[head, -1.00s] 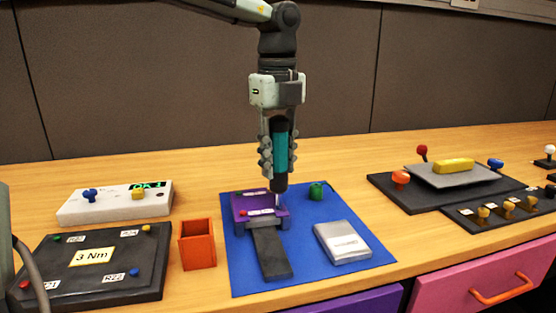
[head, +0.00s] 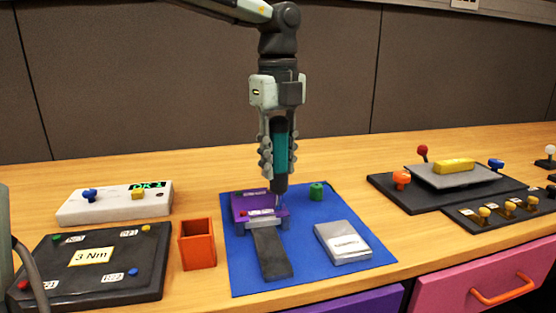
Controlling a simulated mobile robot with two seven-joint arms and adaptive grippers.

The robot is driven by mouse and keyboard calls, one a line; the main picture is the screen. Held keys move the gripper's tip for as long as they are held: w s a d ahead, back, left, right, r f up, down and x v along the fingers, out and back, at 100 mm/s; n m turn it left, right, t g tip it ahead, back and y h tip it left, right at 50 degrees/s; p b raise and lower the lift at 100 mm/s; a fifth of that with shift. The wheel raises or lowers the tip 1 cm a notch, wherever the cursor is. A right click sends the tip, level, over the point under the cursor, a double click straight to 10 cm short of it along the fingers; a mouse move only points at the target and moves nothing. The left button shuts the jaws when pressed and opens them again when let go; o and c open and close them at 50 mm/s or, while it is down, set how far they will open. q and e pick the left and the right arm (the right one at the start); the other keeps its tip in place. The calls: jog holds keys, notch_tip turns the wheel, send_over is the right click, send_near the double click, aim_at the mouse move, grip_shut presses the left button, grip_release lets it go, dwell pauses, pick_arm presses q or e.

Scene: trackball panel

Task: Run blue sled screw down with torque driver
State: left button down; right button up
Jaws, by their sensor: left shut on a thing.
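My left gripper (head: 279,146) is shut on the torque driver (head: 280,157), a teal and black cylinder held upright. Its tip points down at the right part of the purple sled block (head: 245,206) on the blue mat (head: 236,272). The tip meets or nearly meets the block; I cannot tell which. A dark grey strip (head: 271,257) runs forward from the block. A small red spot shows on the block's front left. I cannot make out a blue screw under the tip. My right gripper does not show.
A silver box (head: 343,243) and a green knob (head: 317,191) sit on the mat. An orange bin (head: 198,245), a black "3 Nm" board (head: 45,266) and a white box (head: 110,207) stand left. A black panel (head: 425,199) with a yellow piece (head: 454,166) stands right.

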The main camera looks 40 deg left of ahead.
aim_at(278, 118)
pick_arm(q)
jog(key=shift+s+f+b, duration=0.1)
jog(key=shift+f+b, duration=0.3)
jog(key=shift+f, duration=0.05)
dwell(2.0)
jog(key=shift+r+p, duration=1.95)
jog(key=shift+r, duration=1.2)
